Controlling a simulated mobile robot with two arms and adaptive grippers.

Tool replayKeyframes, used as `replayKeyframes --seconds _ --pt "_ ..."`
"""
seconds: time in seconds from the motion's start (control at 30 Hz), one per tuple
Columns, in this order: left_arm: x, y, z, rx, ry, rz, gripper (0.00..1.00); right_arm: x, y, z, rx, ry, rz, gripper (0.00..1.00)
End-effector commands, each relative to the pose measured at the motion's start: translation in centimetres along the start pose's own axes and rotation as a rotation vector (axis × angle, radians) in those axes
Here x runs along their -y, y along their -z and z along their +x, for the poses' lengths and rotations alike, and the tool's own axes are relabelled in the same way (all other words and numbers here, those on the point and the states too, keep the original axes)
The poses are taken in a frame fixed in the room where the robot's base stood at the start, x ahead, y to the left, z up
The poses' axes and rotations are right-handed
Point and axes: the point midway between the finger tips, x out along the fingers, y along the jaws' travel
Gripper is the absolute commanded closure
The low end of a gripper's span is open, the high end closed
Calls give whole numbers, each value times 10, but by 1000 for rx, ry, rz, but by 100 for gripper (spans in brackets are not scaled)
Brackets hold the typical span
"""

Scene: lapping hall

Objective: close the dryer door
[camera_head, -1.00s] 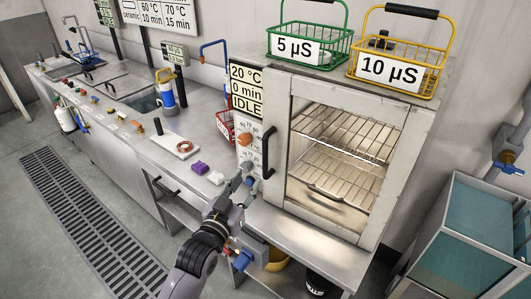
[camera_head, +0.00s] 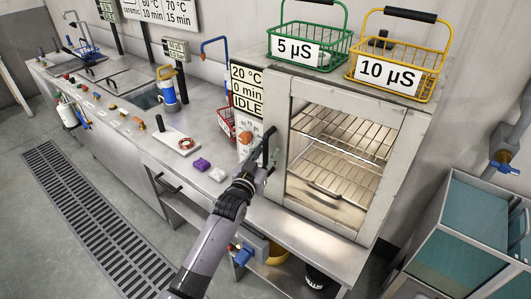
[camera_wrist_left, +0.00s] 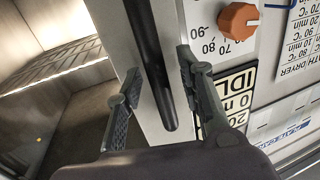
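The dryer (camera_head: 278,52) stands on the steel bench with its lit wire racks showing. Its door (camera_head: 380,226) is a pale frame around a large window area, and I cannot tell how far it stands ajar. The black upright door handle (camera_head: 268,150) is on the door's left side; it also shows in the left wrist view (camera_wrist_left: 147,45). My left gripper (camera_head: 262,166) is at the handle. In the left wrist view its open fingers (camera_wrist_left: 158,85) stand on either side of the handle, with gaps visible. My right gripper is out of view.
Green (camera_head: 310,42) and yellow (camera_head: 395,68) baskets stand on the dryer. The control panel with an orange knob (camera_wrist_left: 238,21) is beside the handle. A purple block (camera_head: 201,164) lies on the bench at left. A glass-sided tank (camera_head: 465,230) stands at right.

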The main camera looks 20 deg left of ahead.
Motion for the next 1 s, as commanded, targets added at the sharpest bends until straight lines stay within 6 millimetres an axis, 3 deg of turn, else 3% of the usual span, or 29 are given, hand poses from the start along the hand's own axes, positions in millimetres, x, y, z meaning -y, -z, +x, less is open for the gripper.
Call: replayKeyframes --seconds 0.17,0.67,1.0 --pt "0 0 0 0 0 0 67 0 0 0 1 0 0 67" --pt "0 0 0 0 0 0 100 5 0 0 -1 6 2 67" --pt "0 0 0 1 0 0 100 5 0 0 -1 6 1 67"
